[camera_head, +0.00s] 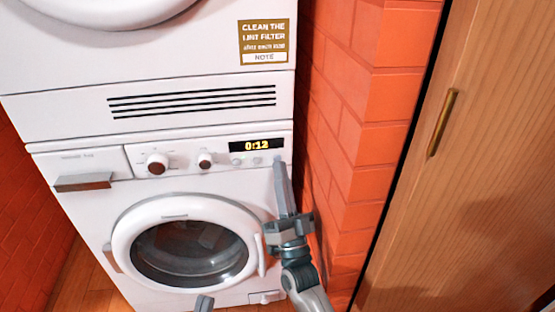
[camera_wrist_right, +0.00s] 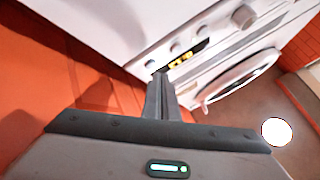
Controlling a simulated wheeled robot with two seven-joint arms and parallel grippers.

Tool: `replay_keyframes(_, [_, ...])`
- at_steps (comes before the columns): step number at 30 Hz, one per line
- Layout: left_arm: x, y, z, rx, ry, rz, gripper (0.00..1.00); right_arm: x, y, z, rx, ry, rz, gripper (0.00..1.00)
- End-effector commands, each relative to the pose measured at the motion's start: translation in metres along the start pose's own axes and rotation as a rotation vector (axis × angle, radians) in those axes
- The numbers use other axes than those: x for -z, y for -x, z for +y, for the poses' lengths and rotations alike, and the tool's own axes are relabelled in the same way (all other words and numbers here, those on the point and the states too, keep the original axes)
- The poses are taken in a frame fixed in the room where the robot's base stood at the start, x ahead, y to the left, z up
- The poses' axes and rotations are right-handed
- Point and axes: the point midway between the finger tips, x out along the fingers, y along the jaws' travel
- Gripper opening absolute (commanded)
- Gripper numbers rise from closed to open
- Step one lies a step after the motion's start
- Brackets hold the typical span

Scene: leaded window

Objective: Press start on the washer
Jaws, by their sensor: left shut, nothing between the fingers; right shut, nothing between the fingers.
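The white washer (camera_head: 80,215) is the lower machine of a stack, with its round door (camera_head: 190,253) closed. Its control panel (camera_head: 215,150) has two knobs, small round buttons (camera_head: 246,161) and a display (camera_head: 256,145) lit with 0:12; the display also shows in the right wrist view (camera_wrist_right: 187,54). My right gripper (camera_head: 279,163) is shut and empty, its tips at the panel's right end, just below the display's right edge. It also shows in the right wrist view (camera_wrist_right: 160,78). Whether the tips touch the panel cannot be told. The tip of my left gripper (camera_head: 204,303) shows low before the door, shut and empty.
A white dryer (camera_head: 60,95) with a vent grille and a lint filter label (camera_head: 264,42) is stacked above the washer. An orange brick wall (camera_head: 345,130) stands close to the right of my right gripper. A wooden cabinet door (camera_head: 480,160) with a brass handle is further right.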

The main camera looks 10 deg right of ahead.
Motion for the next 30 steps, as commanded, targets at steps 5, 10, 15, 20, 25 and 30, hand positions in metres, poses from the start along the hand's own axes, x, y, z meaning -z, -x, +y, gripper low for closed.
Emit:
replay_keyframes(5, [-0.0001, 0.0001, -0.0001, 0.000, 0.000, 0.000, 0.00, -0.0008, -0.0013, 0.0008, 0.000, 0.000, 0.000, 0.00])
replay_keyframes(10, [-0.0005, 0.0004, -0.0001, 0.000, 0.000, 0.000, 0.00, -0.0030, -0.0051, 0.0031, 0.001, 0.000, 0.001, 0.00])
replay_keyframes(15, [-0.0006, 0.0005, -0.0001, 0.000, 0.000, 0.000, 0.00, -0.0044, -0.0065, 0.0045, 0.000, 0.000, 0.000, 0.00])
replay_keyframes(20, [-0.0005, 0.0005, 0.0000, 0.000, 0.000, 0.000, 0.00, -0.0044, -0.0065, 0.0045, 0.000, 0.000, 0.000, 0.00])
replay_keyframes(25, [-0.0006, 0.0006, 0.0000, 0.000, 0.001, 0.000, 0.00, -0.0045, -0.0066, 0.0046, 0.000, 0.000, 0.000, 0.00])
replay_keyframes(30, [-0.0008, 0.0007, 0.0001, 0.000, 0.001, 0.000, 0.00, -0.0051, -0.0072, 0.0051, 0.000, 0.000, 0.000, 0.00])
